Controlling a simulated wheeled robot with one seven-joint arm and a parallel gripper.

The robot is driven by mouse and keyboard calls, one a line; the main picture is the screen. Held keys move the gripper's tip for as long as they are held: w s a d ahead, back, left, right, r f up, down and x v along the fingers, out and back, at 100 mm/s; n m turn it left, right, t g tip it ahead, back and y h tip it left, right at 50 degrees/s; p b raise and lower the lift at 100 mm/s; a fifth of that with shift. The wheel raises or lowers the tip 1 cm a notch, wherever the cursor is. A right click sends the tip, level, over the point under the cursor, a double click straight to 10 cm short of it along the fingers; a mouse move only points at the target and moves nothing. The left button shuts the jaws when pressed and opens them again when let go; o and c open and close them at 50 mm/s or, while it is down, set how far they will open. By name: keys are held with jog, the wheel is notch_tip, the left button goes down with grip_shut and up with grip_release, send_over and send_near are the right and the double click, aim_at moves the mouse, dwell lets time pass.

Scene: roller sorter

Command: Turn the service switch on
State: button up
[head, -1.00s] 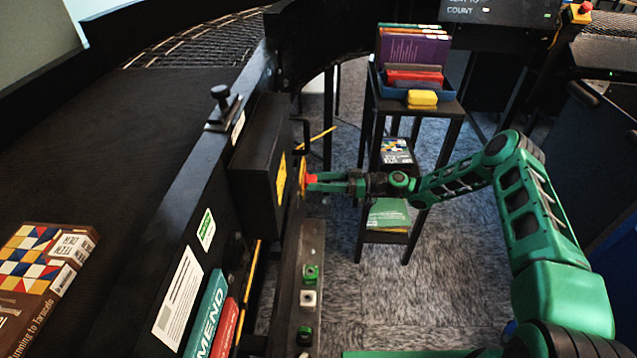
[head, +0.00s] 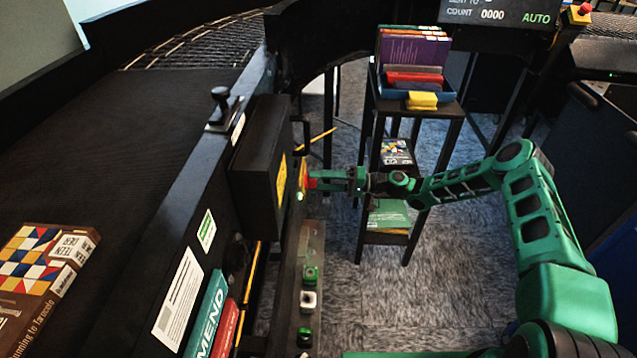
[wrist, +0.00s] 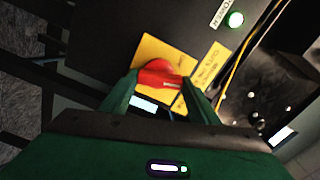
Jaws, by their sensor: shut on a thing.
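The service switch is a red rotary handle (wrist: 157,76) on a yellow plate (wrist: 160,52) on the side of a black box (head: 262,150). In the wrist view my gripper (wrist: 160,84) has its two green fingers on either side of the red handle and is shut on it. In the head view my gripper (head: 322,180) reaches the box from the right, and the red handle shows at its fingertips. A green lamp (wrist: 236,19) glows on the box near the switch. The fingers hide part of the handle.
A screen (head: 500,14) at the top right reads COUNT 0000 and AUTO. A stand (head: 452,108) with books is behind my arm. A rail with several buttons (head: 309,275) is below the switch. A belt (head: 130,150) lies left.

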jog(key=shift+w+d+f+m, duration=0.1)
jog(key=shift+w+m, duration=0.05)
jog(key=shift+m, duration=0.75)
jog(key=shift+w+d+f+m, duration=0.1)
jog(key=shift+w+m, duration=0.05)
jog(key=shift+m, duration=0.75)
jog(key=shift+s, duration=0.1)
jog(key=o, duration=1)
jog(key=shift+s+a, duration=0.1)
jog(key=d, duration=1.1)
jog(key=shift+s, duration=0.1)
jog(key=shift+s+a, duration=0.1)
